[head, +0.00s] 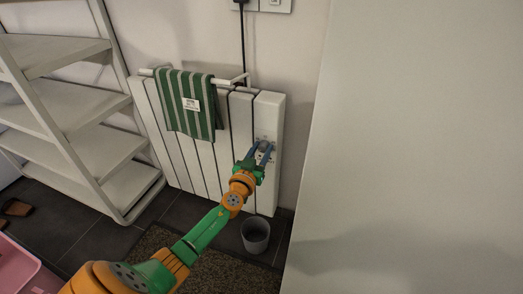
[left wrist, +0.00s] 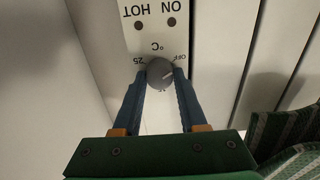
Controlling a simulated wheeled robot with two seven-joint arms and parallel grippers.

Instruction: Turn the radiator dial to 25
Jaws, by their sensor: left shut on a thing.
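The white radiator (head: 267,110) stands against the wall, with its control panel near the right edge. The grey round dial (left wrist: 159,72) sits on that panel, which appears upside down in the left wrist view. Around the dial are the labels 25 at upper left, OFF at upper right and °C above. A pale pointer mark on the dial lies towards the right, on the OFF side. My left gripper (head: 263,149) is shut on the dial, with one blue finger on each side. In the head view the fingers largely hide the dial. My right gripper is not in view.
A green striped towel (head: 187,103) hangs from the radiator's rail. A grey bin (head: 256,235) stands on the floor below. White shelves (head: 75,95) are at left, a large white panel (head: 420,150) at right. A pink container (head: 25,272) is at lower left.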

